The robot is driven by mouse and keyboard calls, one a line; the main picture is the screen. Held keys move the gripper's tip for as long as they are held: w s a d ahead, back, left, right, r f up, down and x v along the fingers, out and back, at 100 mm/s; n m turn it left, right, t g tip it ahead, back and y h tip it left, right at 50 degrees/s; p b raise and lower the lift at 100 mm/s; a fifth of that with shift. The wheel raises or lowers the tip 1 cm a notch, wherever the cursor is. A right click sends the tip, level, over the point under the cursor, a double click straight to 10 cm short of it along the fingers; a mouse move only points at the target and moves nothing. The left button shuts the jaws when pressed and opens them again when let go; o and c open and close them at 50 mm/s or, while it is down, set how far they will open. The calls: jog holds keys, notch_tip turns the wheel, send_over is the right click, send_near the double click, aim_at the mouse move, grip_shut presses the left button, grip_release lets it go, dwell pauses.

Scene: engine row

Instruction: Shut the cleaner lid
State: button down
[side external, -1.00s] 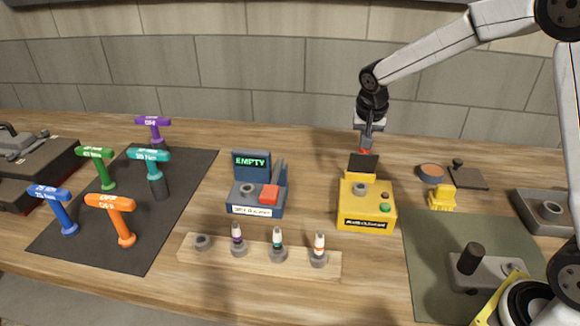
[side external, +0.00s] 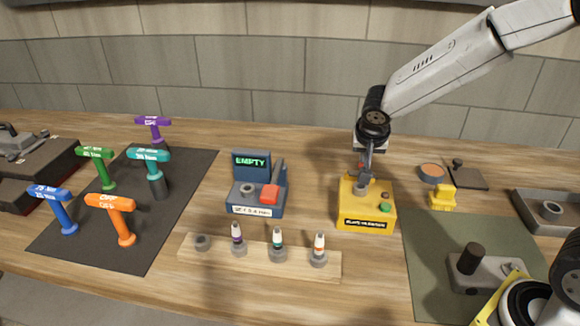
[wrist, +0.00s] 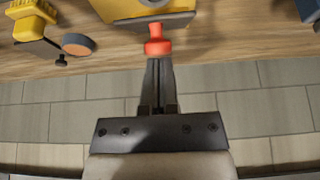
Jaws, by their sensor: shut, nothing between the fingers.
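The labels are too small to read surely, so which unit is the cleaner is uncertain. The yellow box (side external: 350,211) stands right of centre, with a ring, a red button and a green button on it. Its black flap no longer shows upright; my gripper partly covers that spot. My gripper (side external: 364,184) is shut and empty, low at the box's rear top.
A wooden rack (side external: 220,253) with several coloured pieces lies in front. Coloured T-handled tools stand on the dark mat (side external: 95,245) at left. A yellow block (side external: 443,199) and a round orange-topped piece (side external: 431,172) sit right of the yellow box.

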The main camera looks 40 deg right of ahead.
jog(key=shift+s+a+f, duration=0.85)
jog(key=shift+f, duration=0.15)
jog(key=shift+s+a+f, duration=0.25)
jog(key=shift+s+f, duration=0.05)
jog(key=shift+f, duration=0.2)
jog(key=shift+s+a+f, duration=0.25)
jog(key=shift+f, duration=0.25)
jog(key=shift+s+f, duration=0.1)
jog(key=shift+f, duration=0.05)
jog(key=shift+r, duration=0.25)
jog(key=shift+r, duration=0.7)
jog(key=shift+w+r, duration=0.1)
jog(key=shift+w, duration=0.1)
jog(key=s+a+r, duration=0.5)
jog(key=s+a, duration=0.2)
jog(key=shift+r, duration=0.35)
